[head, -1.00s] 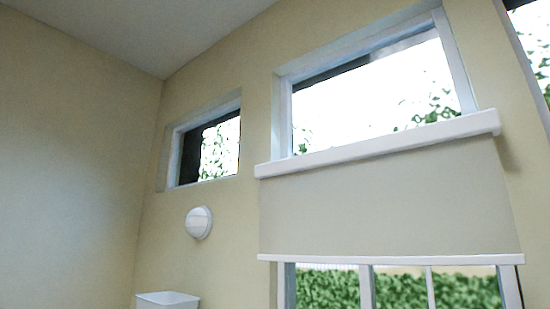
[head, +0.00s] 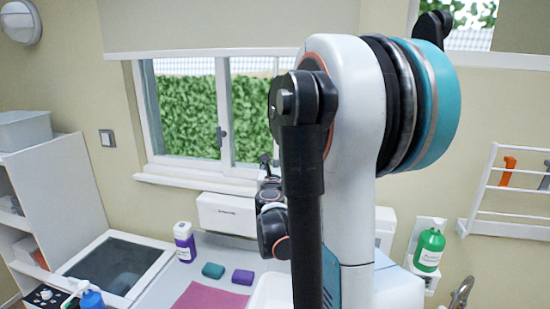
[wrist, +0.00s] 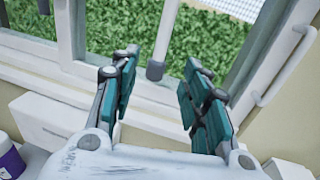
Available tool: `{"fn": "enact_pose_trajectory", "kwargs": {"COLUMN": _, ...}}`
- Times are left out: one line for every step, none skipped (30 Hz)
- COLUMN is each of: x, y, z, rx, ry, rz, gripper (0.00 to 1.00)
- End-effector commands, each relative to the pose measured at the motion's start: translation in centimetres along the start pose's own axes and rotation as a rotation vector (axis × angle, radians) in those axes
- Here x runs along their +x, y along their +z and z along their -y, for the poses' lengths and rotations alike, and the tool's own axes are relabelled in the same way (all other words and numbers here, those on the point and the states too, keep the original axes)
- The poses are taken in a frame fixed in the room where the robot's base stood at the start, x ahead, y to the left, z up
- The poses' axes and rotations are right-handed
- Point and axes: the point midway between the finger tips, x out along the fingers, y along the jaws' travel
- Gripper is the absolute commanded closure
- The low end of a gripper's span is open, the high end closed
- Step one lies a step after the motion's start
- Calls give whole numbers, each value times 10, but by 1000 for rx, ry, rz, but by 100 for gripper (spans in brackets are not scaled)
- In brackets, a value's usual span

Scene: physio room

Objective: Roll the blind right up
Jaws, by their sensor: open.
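The beige blind (head: 200,22) hangs partly down over the window in the head view, its pale bottom rail (head: 205,53) above the open glass. Its top is out of frame. My gripper (head: 266,160) is small in the head view, in front of the window and partly hidden by my arm. In the wrist view my gripper (wrist: 158,88) is open, with teal finger pads apart and nothing between them. A pale rod with a grey end (wrist: 156,70) hangs beyond and between the fingertips; I cannot tell whether it belongs to the blind.
A white curved bar (wrist: 285,65) is right of the fingers. Below the window are a white box (head: 228,214), a purple-labelled bottle (head: 184,242) and a counter with teal and purple blocks. A rack (head: 510,195) and green bottle (head: 430,248) are at right.

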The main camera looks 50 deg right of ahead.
Motion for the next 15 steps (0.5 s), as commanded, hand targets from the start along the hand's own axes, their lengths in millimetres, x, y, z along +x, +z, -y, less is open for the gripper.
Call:
{"fn": "enact_pose_trajectory", "kwargs": {"x": 11, "y": 0, "z": 0, "rx": 0, "ry": -1, "rz": 0, "gripper": 58}}
{"fn": "enact_pose_trajectory", "kwargs": {"x": 17, "y": 0, "z": 0, "rx": 1, "ry": 0, "rz": 0, "gripper": 58}}
{"fn": "enact_pose_trajectory", "kwargs": {"x": 25, "y": 0, "z": 0, "rx": 1, "ry": 0, "rz": 0, "gripper": 58}}
{"fn": "enact_pose_trajectory", "kwargs": {"x": 31, "y": 0, "z": 0, "rx": 1, "ry": 1, "rz": 0, "gripper": 58}}
{"fn": "enact_pose_trajectory", "kwargs": {"x": 36, "y": 0, "z": 0, "rx": 1, "ry": 1, "rz": 0, "gripper": 58}}
{"fn": "enact_pose_trajectory", "kwargs": {"x": 44, "y": 0, "z": 0, "rx": 1, "ry": 0, "rz": 0, "gripper": 58}}
{"fn": "enact_pose_trajectory", "kwargs": {"x": 48, "y": 0, "z": 0, "rx": 1, "ry": 0, "rz": 0, "gripper": 58}}
{"fn": "enact_pose_trajectory", "kwargs": {"x": 53, "y": 0, "z": 0, "rx": 1, "ry": 0, "rz": 0, "gripper": 58}}
{"fn": "enact_pose_trajectory", "kwargs": {"x": 59, "y": 0, "z": 0, "rx": 1, "ry": 0, "rz": 0, "gripper": 58}}
{"fn": "enact_pose_trajectory", "kwargs": {"x": 63, "y": 0, "z": 0, "rx": 1, "ry": 0, "rz": 0, "gripper": 58}}
{"fn": "enact_pose_trajectory", "kwargs": {"x": 66, "y": 0, "z": 0, "rx": 1, "ry": 0, "rz": 0, "gripper": 58}}
{"fn": "enact_pose_trajectory", "kwargs": {"x": 71, "y": 0, "z": -1, "rx": 1, "ry": 1, "rz": 0, "gripper": 58}}
{"fn": "enact_pose_trajectory", "kwargs": {"x": 73, "y": 0, "z": -1, "rx": 1, "ry": 1, "rz": 0, "gripper": 58}}
{"fn": "enact_pose_trajectory", "kwargs": {"x": 76, "y": 0, "z": -1, "rx": 1, "ry": 2, "rz": 0, "gripper": 58}}
{"fn": "enact_pose_trajectory", "kwargs": {"x": 78, "y": 0, "z": -1, "rx": 2, "ry": 2, "rz": 0, "gripper": 58}}
